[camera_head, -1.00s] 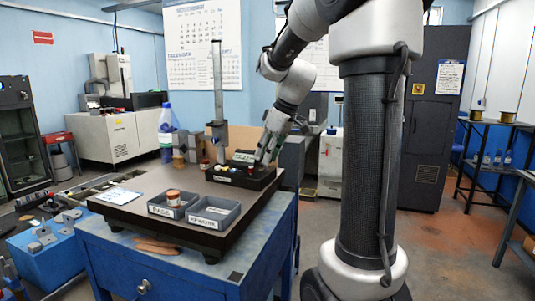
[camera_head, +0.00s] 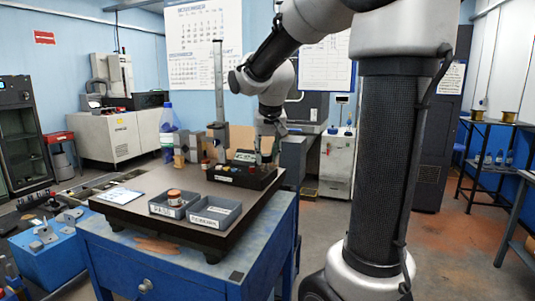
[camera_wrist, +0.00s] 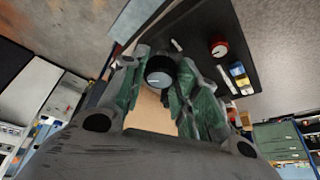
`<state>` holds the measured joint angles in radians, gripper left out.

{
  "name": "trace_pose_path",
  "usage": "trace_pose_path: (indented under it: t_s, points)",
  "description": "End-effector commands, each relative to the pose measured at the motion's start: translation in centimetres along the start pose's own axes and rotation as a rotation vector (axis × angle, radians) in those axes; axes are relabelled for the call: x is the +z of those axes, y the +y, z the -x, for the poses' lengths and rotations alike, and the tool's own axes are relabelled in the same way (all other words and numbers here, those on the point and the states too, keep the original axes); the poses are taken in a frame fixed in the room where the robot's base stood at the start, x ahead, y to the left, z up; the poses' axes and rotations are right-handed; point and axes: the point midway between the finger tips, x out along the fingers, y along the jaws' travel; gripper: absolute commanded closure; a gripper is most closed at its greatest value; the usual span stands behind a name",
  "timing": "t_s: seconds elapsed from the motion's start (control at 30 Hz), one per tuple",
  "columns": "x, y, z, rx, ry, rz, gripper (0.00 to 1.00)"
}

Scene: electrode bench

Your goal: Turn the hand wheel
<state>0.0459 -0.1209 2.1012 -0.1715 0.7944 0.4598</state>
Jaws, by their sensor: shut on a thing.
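A dark round knob with a pale grey face (camera_wrist: 159,79), seemingly the hand wheel, sits between the green-padded fingers of my gripper (camera_wrist: 161,88) in the wrist view. My gripper is shut on it. In the head view my gripper (camera_head: 267,158) points down at the right end of a black box (camera_head: 228,178) on the bench top. The knob itself is hidden there behind the fingers. A red-topped knob (camera_wrist: 219,48) stands apart from the fingers, to their upper right in the wrist view.
A tall metal column (camera_head: 219,90) rises behind the box. A bottle (camera_head: 168,130) stands at the back left.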

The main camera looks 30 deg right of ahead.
Motion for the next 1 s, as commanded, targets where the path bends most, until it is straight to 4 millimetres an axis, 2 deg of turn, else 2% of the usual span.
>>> trace_pose_path:
  t_s: [0.7,1.0]
  points:
    - [-0.1,-0.53,-0.11,0.258,0.009,-0.623,0.93]
    - [-0.21,-0.59,-0.16,0.344,0.013,-0.831,0.93]
